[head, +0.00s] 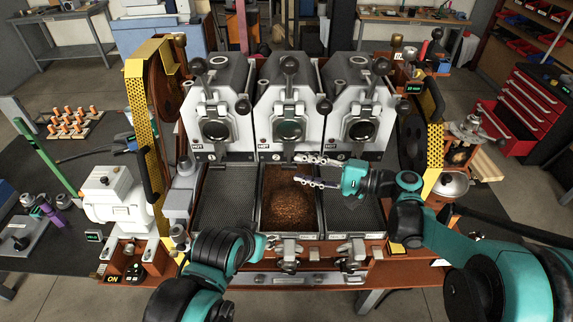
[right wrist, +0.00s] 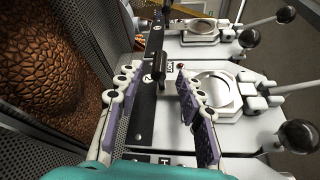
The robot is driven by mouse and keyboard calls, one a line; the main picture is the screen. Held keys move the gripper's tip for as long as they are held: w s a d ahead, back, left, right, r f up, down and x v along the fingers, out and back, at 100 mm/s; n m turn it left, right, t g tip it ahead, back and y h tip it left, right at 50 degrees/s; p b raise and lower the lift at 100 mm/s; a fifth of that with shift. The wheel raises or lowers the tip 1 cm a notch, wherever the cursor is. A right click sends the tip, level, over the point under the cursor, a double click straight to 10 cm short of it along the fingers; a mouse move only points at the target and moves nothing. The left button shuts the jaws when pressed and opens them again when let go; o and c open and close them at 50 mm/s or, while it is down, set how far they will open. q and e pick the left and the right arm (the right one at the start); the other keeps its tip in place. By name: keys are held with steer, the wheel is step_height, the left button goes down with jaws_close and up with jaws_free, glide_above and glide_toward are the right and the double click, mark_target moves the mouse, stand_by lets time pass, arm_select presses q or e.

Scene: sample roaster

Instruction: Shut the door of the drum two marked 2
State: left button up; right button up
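Drum two (head: 288,90) is the middle of three white drums, and its front carries a round door (head: 289,129) with dark glass. I cannot tell surely whether this door is fully shut. My right gripper (head: 312,172) is open and empty, in front of and below the drum fronts, above the middle tray. In the right wrist view its two purple-padded fingers (right wrist: 158,105) are spread apart, with a round door ring (right wrist: 215,95) beyond them. My left gripper (head: 264,245) is low at the front of the machine; its fingers cannot be made out.
Brown beans (head: 291,208) lie in the middle tray, with bare mesh trays left (head: 226,205) and right (head: 352,210). Ball-ended levers stick out above the drums, including one over the middle (head: 289,66). Yellow guards (head: 150,110) flank the machine. Metal fittings (head: 289,252) line its front edge.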

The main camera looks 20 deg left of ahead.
steer(key=d, duration=0.4)
steer(key=shift+s+r, duration=0.2)
steer(key=shift+r, duration=0.05)
steer(key=s+d+r+p, duration=0.1)
steer(key=s+r+p, duration=0.3)
steer(key=r, duration=0.2)
steer(key=shift+s+d, duration=0.15)
steer(key=shift+s, duration=0.25)
stand_by(0.4)
